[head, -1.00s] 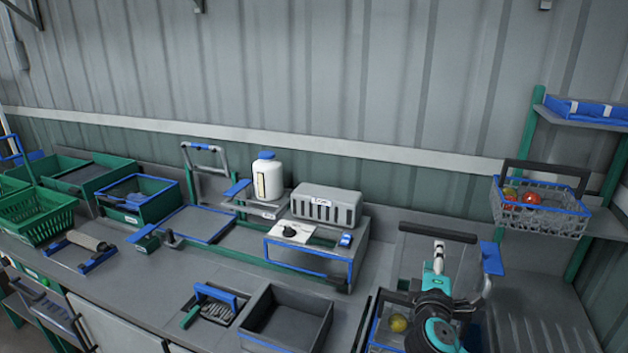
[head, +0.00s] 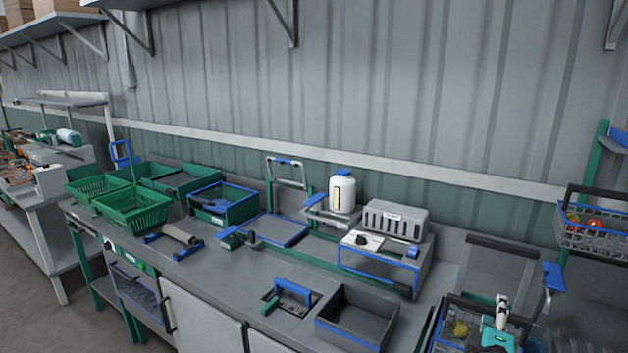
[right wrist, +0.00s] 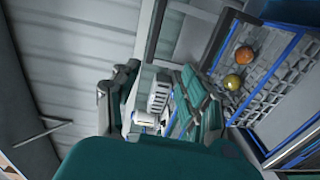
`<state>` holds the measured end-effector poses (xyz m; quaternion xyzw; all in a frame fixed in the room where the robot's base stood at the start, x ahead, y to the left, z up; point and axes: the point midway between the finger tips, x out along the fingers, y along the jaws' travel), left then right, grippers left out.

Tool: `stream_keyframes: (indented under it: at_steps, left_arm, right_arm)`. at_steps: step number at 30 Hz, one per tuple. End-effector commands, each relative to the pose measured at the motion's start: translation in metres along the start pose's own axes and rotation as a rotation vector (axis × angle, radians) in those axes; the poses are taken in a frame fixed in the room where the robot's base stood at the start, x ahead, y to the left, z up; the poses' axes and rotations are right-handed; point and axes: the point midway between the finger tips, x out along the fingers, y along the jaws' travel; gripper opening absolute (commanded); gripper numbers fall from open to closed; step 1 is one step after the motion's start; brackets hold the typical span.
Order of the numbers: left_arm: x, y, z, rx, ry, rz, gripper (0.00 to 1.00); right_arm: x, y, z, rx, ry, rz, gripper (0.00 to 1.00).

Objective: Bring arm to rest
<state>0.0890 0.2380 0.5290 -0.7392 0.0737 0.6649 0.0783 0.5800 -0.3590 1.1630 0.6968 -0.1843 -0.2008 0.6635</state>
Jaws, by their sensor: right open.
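My right arm, teal and white, shows at the lower right of the head view, with its gripper end (head: 501,315) over or beside a blue-rimmed grey crate (head: 440,318). In the right wrist view my right gripper (right wrist: 160,102) is open, its two dark fingers apart with nothing held between them. The crate wall (right wrist: 290,88) also shows there, to the right of the fingers, with an orange tomato (right wrist: 243,55) and a yellow one (right wrist: 232,83) inside. The yellow tomato (head: 460,328) shows in the head view too. My left gripper is not in view.
An empty grey bin (head: 370,300) and a blue-handled tool (head: 294,291) lie left of the crate. A grey stand (head: 378,265), white bottle (head: 342,194) and green crates (head: 135,212) stand further left. A wire basket (head: 590,238) with tomatoes is on the right rack.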

Motion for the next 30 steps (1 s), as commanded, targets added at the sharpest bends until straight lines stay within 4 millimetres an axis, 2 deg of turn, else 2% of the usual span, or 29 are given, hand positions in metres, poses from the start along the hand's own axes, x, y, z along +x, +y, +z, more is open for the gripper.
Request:
stream_keyframes:
  at_steps: [2,8,14,17,22,25,30]
  left_arm:
    - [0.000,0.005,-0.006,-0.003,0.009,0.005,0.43]
    - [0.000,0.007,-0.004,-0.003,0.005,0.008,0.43]
    - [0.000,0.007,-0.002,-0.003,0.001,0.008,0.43]
    - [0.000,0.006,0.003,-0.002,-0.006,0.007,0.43]
    - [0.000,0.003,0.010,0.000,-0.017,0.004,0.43]
    - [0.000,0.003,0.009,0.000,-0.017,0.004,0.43]
    - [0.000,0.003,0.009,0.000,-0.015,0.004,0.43]
  right_arm:
    - [-0.007,-0.012,0.001,0.031,-0.002,-0.039,0.44]
    - [-0.030,-0.046,0.005,0.125,-0.013,-0.158,0.44]
    - [-0.071,-0.094,0.011,0.264,-0.046,-0.343,0.44]
    - [-0.101,-0.123,0.015,0.350,-0.076,-0.466,0.44]
    - [-0.172,-0.172,0.024,0.519,-0.163,-0.721,0.44]
    - [-0.211,-0.191,0.029,0.600,-0.218,-0.851,0.44]
    - [-0.267,-0.209,0.035,0.703,-0.304,-1.024,0.44]
